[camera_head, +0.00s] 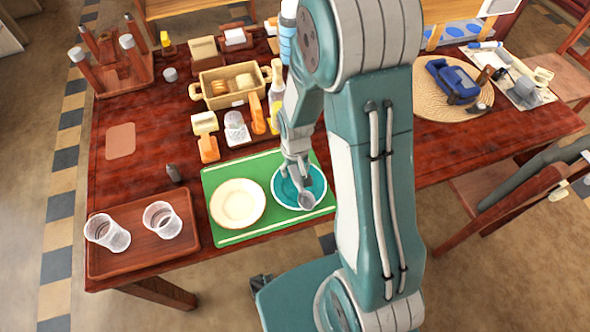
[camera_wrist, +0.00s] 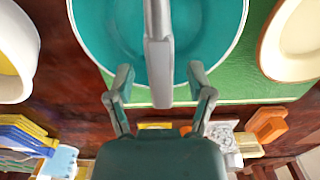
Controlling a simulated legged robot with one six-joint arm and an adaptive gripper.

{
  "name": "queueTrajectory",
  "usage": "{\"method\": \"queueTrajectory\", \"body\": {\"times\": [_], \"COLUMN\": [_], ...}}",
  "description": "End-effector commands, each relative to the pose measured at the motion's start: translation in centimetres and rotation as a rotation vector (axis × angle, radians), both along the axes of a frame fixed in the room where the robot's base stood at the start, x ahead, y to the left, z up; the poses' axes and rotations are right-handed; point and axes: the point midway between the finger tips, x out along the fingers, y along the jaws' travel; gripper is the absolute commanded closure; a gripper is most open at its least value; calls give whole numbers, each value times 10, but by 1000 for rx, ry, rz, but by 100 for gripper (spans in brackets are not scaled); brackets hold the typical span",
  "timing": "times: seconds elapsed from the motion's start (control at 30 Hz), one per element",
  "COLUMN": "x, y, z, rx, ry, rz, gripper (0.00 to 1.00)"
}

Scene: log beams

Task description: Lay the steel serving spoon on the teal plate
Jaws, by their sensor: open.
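The teal plate (camera_head: 281,189) lies on the right part of a green tray and fills the top of the wrist view (camera_wrist: 100,30). The grey steel serving spoon (camera_head: 307,200) has its bowl over this plate. Its handle (camera_wrist: 160,65) crosses the near rim in the wrist view, its end pointing towards my gripper. My gripper (camera_wrist: 161,88) is open, one finger on each side of the handle end, with visible gaps. In the head view my gripper (camera_head: 296,165) is low over the plate's far side. Whether the spoon's bowl touches the plate is hard to tell.
A cream plate (camera_head: 238,204) sits beside the teal one on the green tray (camera_head: 222,238). A wooden tray (camera_head: 140,262) with two glasses stands at left. Bottles, a basket (camera_head: 229,101) and orange-handled items crowd the far side.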

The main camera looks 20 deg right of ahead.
Motion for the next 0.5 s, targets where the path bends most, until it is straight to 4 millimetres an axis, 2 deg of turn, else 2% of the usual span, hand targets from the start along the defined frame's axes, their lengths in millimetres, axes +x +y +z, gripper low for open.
{"method": "queueTrajectory", "body": {"times": [0.5], "x": [1], "y": [0], "z": [94], "rx": [0], "ry": [-4], "rz": [0], "gripper": [31]}}
